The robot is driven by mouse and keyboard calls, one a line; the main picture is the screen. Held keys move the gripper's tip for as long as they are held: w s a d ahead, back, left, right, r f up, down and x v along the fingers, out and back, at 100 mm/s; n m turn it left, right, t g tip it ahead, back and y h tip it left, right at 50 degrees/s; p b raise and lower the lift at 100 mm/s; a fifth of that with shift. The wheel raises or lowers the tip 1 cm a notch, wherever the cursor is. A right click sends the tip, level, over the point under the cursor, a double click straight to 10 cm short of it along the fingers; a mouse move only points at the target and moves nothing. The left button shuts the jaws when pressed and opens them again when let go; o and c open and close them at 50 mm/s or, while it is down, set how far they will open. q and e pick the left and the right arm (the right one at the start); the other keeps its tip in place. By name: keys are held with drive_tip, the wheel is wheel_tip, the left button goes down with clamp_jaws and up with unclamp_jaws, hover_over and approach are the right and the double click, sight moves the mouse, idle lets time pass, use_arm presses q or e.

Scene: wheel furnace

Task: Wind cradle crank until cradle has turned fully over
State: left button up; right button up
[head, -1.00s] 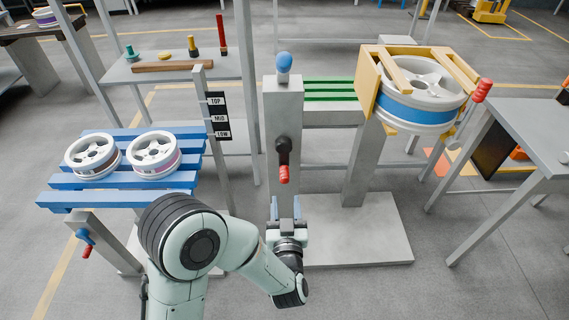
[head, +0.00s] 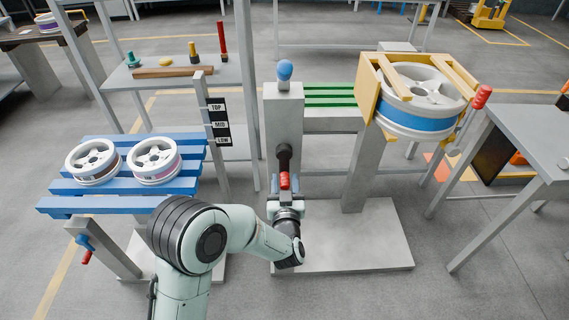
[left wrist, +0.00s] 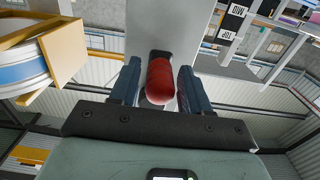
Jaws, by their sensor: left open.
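The crank (head: 284,160) on the front of the grey post has a black arm and a red handle (head: 284,181), which hangs at the low side. My left gripper (head: 285,186) is open at the red handle. In the left wrist view the fingers of my left gripper (left wrist: 160,85) stand on either side of the red handle (left wrist: 161,80), with small gaps visible. The yellow cradle (head: 372,92) sits at the right of the stand, tilted, holding a white wheel with a blue band (head: 415,118). My right gripper is not in view.
A blue slatted rack (head: 120,203) with two white wheels stands at left, with a blue and red crank (head: 85,244) below. A TOP/MID/LOW sign (head: 218,122) stands beside it. A red-handled lever (head: 481,97) is at the cradle's right, near a grey table (head: 535,130).

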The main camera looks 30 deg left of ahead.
use_arm(q)
clamp_jaws()
drive_tip(key=d, duration=0.1)
drive_tip(key=w+d+r, duration=0.1)
drive_tip(key=w+d, duration=0.1)
drive_tip(key=shift+w+d+r+p, duration=0.1)
drive_tip(key=shift+d+r+p, duration=0.15)
drive_tip(key=shift+p, duration=0.1)
drive_tip(key=d+r+p, duration=0.1)
drive_tip(key=w+d+r+p, duration=0.1)
drive_tip(key=r, duration=0.1)
drive_tip(key=shift+w+r, duration=0.15)
drive_tip(key=shift+r, duration=0.05)
idle(0.4)
drive_tip(key=shift+p, duration=0.3)
